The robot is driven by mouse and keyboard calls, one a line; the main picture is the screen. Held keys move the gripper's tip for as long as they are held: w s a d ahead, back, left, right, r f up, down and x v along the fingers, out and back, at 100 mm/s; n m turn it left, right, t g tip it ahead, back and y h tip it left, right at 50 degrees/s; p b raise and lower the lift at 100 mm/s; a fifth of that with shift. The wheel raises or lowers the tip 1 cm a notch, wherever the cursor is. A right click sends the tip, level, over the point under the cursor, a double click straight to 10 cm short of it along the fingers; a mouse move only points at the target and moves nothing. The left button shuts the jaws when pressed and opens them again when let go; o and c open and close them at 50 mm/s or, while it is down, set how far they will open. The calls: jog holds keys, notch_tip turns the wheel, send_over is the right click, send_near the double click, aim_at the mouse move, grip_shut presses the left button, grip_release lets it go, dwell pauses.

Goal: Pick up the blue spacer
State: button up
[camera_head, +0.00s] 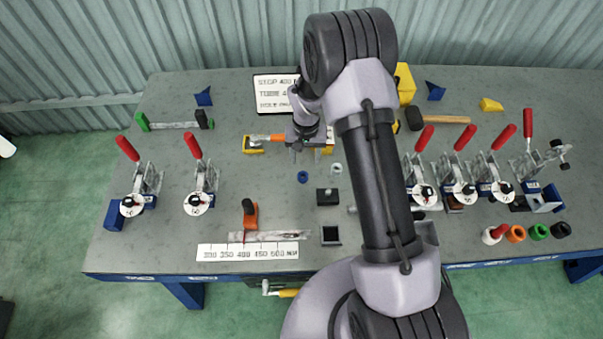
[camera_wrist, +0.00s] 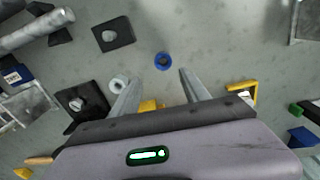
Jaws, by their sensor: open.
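The blue spacer (camera_head: 303,176) is a small blue ring lying flat on the grey table, just below my gripper in the head view. In the wrist view the blue spacer (camera_wrist: 163,61) shows its open hole and lies beyond the fingertips, between their lines and nearer the right finger. My gripper (camera_wrist: 127,73) is open and empty, with its two fingers spread apart. In the head view my gripper (camera_head: 303,150) hangs over the table behind the spacer, and its fingertips are small there. The spacer is apart from both fingers.
A pale grey ring (camera_wrist: 119,83) lies beside the left finger. A black square block (camera_head: 327,196) and another black square piece (camera_head: 331,236) stand nearby. Red-handled clamps (camera_head: 199,180) stand to the left and right.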

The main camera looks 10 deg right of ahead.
send_over(303, 175)
jog(key=f, duration=0.2)
jog(key=s+f, duration=0.1)
jog(key=f, duration=0.1)
jog(key=shift+d+f, duration=0.1)
jog(key=shift+f, duration=0.1)
jog(key=f, duration=0.1)
jog(key=f+b, duration=0.1)
jog(key=f, duration=0.3)
jog(key=shift+s+a, duration=0.2)
jog(key=shift+a, duration=0.1)
grip_shut()
